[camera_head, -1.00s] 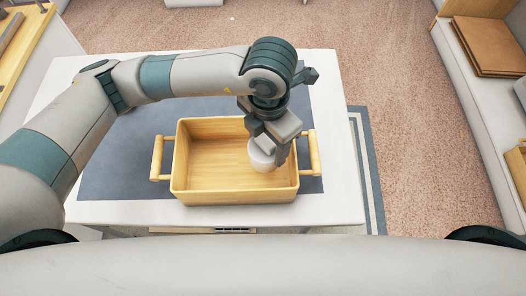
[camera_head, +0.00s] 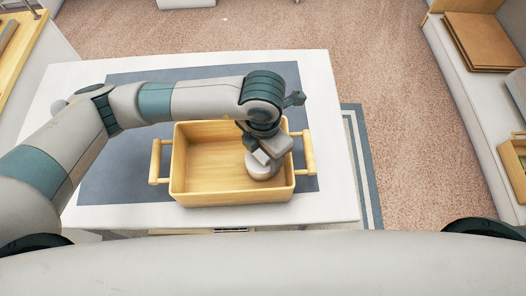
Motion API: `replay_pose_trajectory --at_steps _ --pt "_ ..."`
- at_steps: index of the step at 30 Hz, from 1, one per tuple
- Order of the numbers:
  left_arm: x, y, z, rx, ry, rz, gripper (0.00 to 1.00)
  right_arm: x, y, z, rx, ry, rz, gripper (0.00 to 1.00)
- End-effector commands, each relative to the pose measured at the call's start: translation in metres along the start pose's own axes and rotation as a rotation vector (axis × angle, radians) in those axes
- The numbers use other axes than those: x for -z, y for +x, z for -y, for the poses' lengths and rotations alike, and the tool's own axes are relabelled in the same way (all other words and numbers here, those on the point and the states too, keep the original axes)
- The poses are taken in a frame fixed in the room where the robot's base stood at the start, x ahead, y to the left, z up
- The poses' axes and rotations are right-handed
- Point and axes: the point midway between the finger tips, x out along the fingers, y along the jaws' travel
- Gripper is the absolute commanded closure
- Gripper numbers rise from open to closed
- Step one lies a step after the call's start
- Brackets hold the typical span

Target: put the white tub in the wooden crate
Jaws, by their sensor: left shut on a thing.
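The wooden crate (camera_head: 205,199) stands on the table with a bar handle at each end. The white tub (camera_head: 262,172) is inside the crate, toward its right end. My left gripper (camera_head: 262,157) reaches down into the crate and is shut on the tub. The gripper and wrist hide the tub's upper part. I cannot tell whether the tub touches the crate floor. My right gripper is not in view.
The crate rests on a dark blue mat (camera_head: 110,178) on a white table (camera_head: 335,190). The left part of the crate is empty. Brown boards (camera_head: 483,40) and another wooden box (camera_head: 517,160) lie on the right, away from the table.

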Motion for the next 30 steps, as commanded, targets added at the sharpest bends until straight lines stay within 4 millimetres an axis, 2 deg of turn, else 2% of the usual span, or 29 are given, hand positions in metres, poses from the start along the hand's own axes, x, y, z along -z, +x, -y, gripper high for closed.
replay_pose_trajectory --at_steps 11,12,14,15,28,30 --pt "-0.0002 0.0027 0.0001 0.0 0.001 0.0 0.77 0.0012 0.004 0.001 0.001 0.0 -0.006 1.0" --pt "-0.0001 0.0026 0.0001 0.0 0.001 0.0 0.38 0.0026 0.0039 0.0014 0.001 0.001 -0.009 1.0" --pt "-0.0001 0.002 0.0001 0.0 0.001 0.0 0.24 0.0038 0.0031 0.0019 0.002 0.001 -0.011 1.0" --pt "-0.0001 0.002 0.0001 0.0 0.001 0.0 0.22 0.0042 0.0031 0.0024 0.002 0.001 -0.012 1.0" --pt "-0.0001 -0.0017 0.0001 0.0 0.0 0.0 0.22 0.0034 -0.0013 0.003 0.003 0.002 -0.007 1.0" --pt "-0.0008 -0.0043 0.0001 0.0 0.001 0.002 0.22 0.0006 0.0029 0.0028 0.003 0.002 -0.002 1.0"
